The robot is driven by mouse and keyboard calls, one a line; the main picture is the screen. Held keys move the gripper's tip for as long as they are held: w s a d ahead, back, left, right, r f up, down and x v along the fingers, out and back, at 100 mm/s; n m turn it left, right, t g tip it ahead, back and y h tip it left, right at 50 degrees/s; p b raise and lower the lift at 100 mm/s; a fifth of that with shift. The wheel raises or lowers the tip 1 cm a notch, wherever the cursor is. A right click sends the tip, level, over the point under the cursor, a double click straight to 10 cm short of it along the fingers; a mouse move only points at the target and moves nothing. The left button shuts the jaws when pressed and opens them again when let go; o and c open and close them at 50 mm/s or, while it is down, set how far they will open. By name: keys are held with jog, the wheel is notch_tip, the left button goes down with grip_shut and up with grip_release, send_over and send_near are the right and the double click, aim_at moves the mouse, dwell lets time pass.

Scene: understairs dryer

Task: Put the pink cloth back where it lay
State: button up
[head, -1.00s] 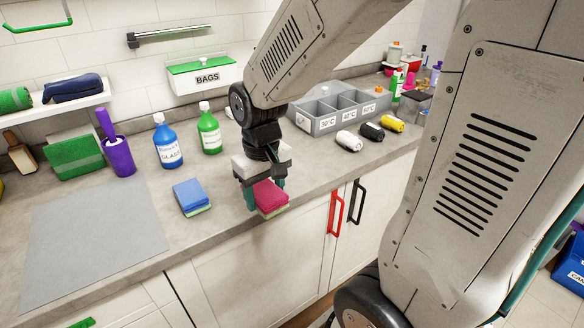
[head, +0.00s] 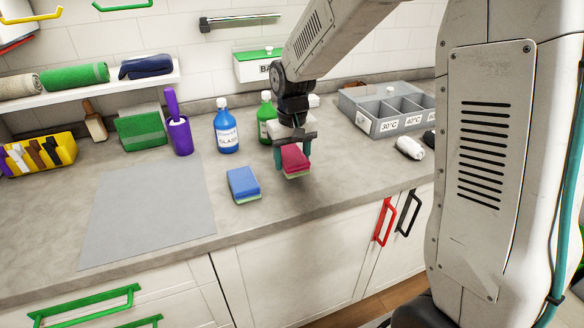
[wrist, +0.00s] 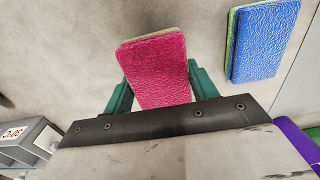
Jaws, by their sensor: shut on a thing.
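The pink cloth (head: 294,160), a folded block with a light green underside, is between the teal fingers of my gripper (head: 293,153). In the wrist view, the pink cloth (wrist: 155,70) sits between the two fingers (wrist: 157,88), its long end sticking out past them. My gripper is shut on it. It appears to be held a little above the counter, though the gap below it is hard to judge. A similar blue cloth (head: 243,184) with a green underside lies on the counter to the left, apart from it; it shows in the wrist view (wrist: 263,40) too.
A grey mat (head: 145,210) lies flat on the counter (head: 290,220) at left. Blue (head: 227,130) and green (head: 265,120) bottles stand behind the cloths. Bare counter surrounds the blue cloth.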

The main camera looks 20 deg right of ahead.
jog(key=shift+f, duration=1.75)
jog(key=shift+f, duration=0.1)
jog(key=o, duration=0.9)
jog(key=shift+o, duration=0.2)
